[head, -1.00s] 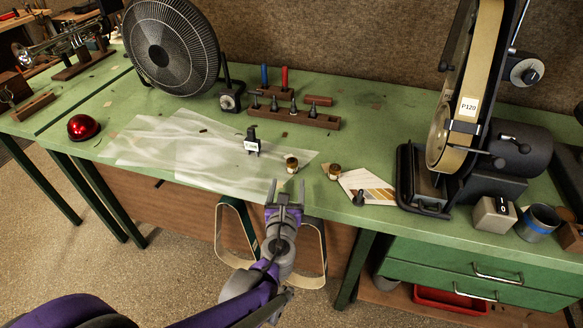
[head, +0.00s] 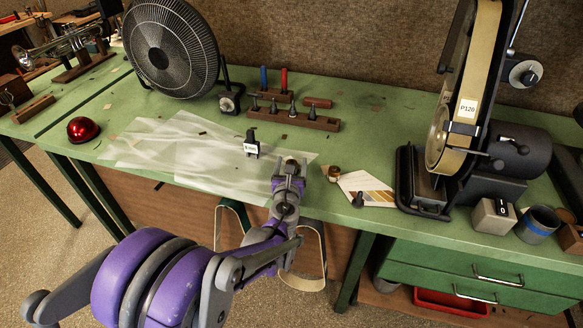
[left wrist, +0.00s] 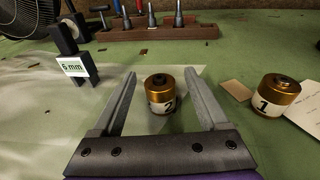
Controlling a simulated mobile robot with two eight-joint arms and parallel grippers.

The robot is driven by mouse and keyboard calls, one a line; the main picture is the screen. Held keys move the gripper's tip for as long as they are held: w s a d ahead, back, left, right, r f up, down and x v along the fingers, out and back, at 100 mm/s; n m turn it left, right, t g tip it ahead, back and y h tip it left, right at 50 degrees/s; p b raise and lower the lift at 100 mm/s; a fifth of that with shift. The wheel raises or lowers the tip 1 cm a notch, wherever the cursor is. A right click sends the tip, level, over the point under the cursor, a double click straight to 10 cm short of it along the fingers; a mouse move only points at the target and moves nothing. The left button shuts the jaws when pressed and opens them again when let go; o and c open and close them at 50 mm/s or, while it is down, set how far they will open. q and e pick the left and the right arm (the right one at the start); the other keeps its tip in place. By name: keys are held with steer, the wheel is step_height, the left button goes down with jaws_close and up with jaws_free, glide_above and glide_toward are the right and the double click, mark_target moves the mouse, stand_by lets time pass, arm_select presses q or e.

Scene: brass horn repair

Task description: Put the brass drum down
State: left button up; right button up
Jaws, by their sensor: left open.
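Two small brass drums stand upright on the green bench. The drum labelled 2 (left wrist: 160,95) is on the edge of the clear sheet, and its top shows in the head view (head: 292,162) behind my gripper. The drum labelled 1 (left wrist: 276,96) stands to its right, also in the head view (head: 333,173). My left gripper (head: 290,168) is open. In the left wrist view its two fingers (left wrist: 160,88) stand on either side of drum 2, with gaps on both sides. I cannot tell how far the drum lies between the tips. My right gripper is not in view.
A black gauge block marked 6 mm (left wrist: 75,66) stands left of drum 2. Behind is a wooden rack of tools (head: 292,112). Sample cards (head: 366,189) and a belt sander (head: 462,130) are to the right. A fan (head: 171,47) stands at the back left.

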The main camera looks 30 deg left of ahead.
arm_select(q)
steer(key=shift+c, duration=0.2)
jaws_close()
stand_by(0.3)
